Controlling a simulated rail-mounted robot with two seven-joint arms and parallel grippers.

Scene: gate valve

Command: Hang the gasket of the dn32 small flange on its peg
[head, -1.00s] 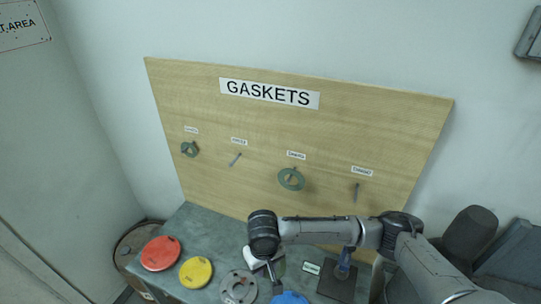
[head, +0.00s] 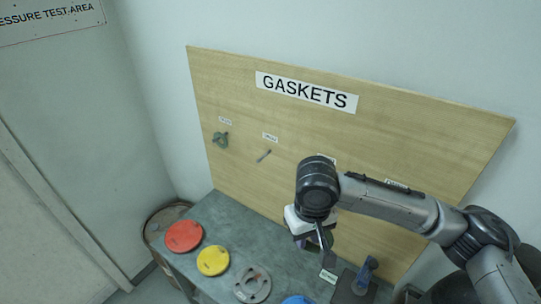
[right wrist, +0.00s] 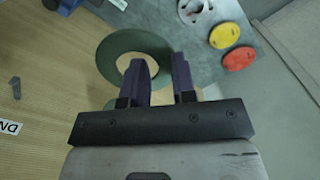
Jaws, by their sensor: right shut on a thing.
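My right gripper (head: 322,240) is in front of the lower part of the gasket board. In the right wrist view, its fingers (right wrist: 162,75) are shut on the rim of a green ring gasket (right wrist: 140,40), with one finger across its hole. The gasket looks flat to the camera, in front of the board. The second peg (head: 263,156) on the board is bare. Another bare peg (right wrist: 15,88) with a part-cut "DN" label (right wrist: 9,127) shows in the wrist view. The third peg is hidden behind my arm. The peg labels are too small to read. My left gripper is not in view.
A wooden board (head: 290,125) marked GASKETS stands behind the grey table (head: 215,215). A small green gasket (head: 221,139) hangs at its left. A red disc (head: 184,236), yellow disc (head: 213,260), grey flange (head: 252,285) and blue disc (head: 297,300) lie on the table.

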